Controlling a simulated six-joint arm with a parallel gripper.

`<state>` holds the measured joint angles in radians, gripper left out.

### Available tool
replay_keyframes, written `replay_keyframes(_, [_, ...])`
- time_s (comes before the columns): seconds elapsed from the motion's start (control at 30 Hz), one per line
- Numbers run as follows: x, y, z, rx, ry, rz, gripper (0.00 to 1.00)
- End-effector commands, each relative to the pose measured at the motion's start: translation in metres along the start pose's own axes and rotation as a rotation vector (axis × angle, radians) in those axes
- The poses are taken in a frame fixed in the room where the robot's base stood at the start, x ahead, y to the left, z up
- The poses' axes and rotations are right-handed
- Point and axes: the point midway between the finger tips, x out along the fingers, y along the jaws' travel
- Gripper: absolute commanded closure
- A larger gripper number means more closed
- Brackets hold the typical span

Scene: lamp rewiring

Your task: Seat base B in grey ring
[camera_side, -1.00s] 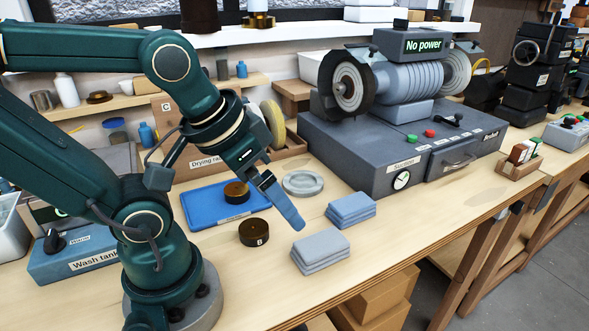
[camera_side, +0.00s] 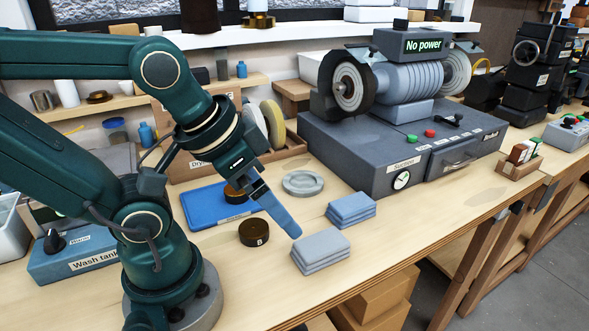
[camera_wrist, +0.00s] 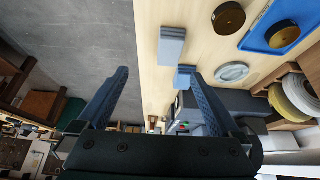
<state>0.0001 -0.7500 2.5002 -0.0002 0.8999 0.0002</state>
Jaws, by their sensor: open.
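Base B (camera_side: 254,232), a dark brown disc marked B, lies flat on the bench in front of the blue tray; in the wrist view a brown disc (camera_wrist: 228,17) shows at the top. The grey ring (camera_side: 303,183) lies on the bench, right of the tray; it also shows in the wrist view (camera_wrist: 232,72). It looks empty. My gripper (camera_side: 295,233) is in the air, its blue fingers pointing down and right, in the picture to the right of base B. In the wrist view the fingers (camera_wrist: 158,75) are wide apart with nothing held between them.
A second brown disc (camera_side: 236,196) is on the blue tray (camera_side: 199,209), partly behind my gripper. Two stacks of pads, grey (camera_side: 320,250) and blue (camera_side: 351,209), lie near the bench's front edge. The grey grinder cabinet (camera_side: 385,150) stands behind on the right.

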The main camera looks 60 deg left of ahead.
Motion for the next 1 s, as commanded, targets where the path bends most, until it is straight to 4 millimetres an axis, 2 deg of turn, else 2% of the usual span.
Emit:
replay_keyframes(0.17, [-0.002,0.000,-0.004,0.037,0.004,-0.001,0.10])
replay_keyframes(0.27, [0.003,-0.009,-0.010,0.030,-0.041,-0.023,0.10])
replay_keyframes(0.47, [0.027,-0.055,-0.016,-0.114,-0.223,-0.093,0.10])
replay_keyframes(0.6, [0.045,-0.092,-0.008,-0.259,-0.351,-0.116,0.10])
replay_keyframes(0.7, [0.054,-0.112,0.003,-0.357,-0.420,-0.119,0.10])
replay_keyframes(0.8, [0.060,-0.125,0.013,-0.435,-0.465,-0.118,0.10])
replay_keyframes(1.0, [0.064,-0.131,0.021,-0.481,-0.484,-0.119,0.10])
